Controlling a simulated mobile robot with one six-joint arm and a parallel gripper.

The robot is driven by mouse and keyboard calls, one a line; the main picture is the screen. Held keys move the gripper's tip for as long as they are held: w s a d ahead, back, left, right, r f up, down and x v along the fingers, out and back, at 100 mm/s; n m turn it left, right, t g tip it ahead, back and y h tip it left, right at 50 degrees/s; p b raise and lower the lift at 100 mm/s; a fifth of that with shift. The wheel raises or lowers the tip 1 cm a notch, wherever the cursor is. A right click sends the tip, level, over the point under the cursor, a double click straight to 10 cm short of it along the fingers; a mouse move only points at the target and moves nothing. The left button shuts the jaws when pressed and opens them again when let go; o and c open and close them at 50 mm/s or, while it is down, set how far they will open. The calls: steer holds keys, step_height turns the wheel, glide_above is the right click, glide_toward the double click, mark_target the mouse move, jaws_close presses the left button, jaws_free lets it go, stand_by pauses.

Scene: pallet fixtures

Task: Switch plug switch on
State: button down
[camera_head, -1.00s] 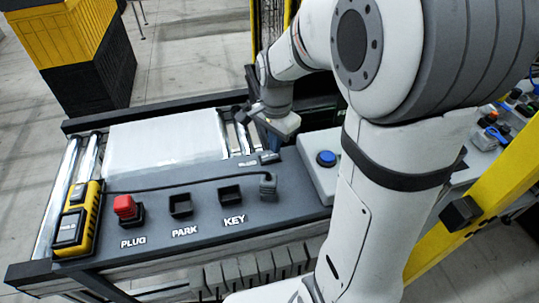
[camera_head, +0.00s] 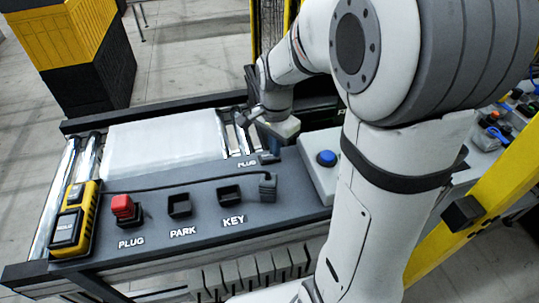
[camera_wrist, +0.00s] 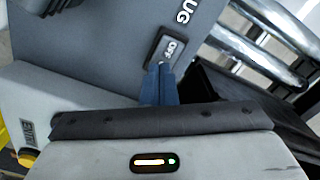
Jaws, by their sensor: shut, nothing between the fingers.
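In the head view the switch (camera_head: 268,158) sits on the grey panel near the PLUG label, below my gripper. My gripper's blue fingers (camera_wrist: 158,72) are shut and empty. Their tips are at the switch's lower edge in the wrist view; I cannot tell whether they touch it. In the head view the gripper body shows above the switch, and its fingertips are hard to make out.
A red block (camera_head: 123,207) sits at the PLUG socket, left of the empty PARK (camera_head: 179,205) and KEY (camera_head: 230,195) sockets. A grey cable plug (camera_head: 267,187) stands close to the switch. A grey box with a blue button (camera_head: 326,158) is to the right.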

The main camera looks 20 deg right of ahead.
step_height(320, 180, up, 7)
steer(key=p, duration=0.5)
stand_by(0.3)
stand_by(0.4)
steer(key=s+r+n+t, duration=0.1)
steer(key=s+r+n, duration=0.1)
steer(key=s+n, duration=0.4)
steer(key=s+r+n+t, duration=0.2)
steer(key=s+r+n, duration=0.1)
steer(key=s+n, duration=0.3)
steer(key=shift+s+a, duration=0.15)
steer(key=shift+s, duration=1.15)
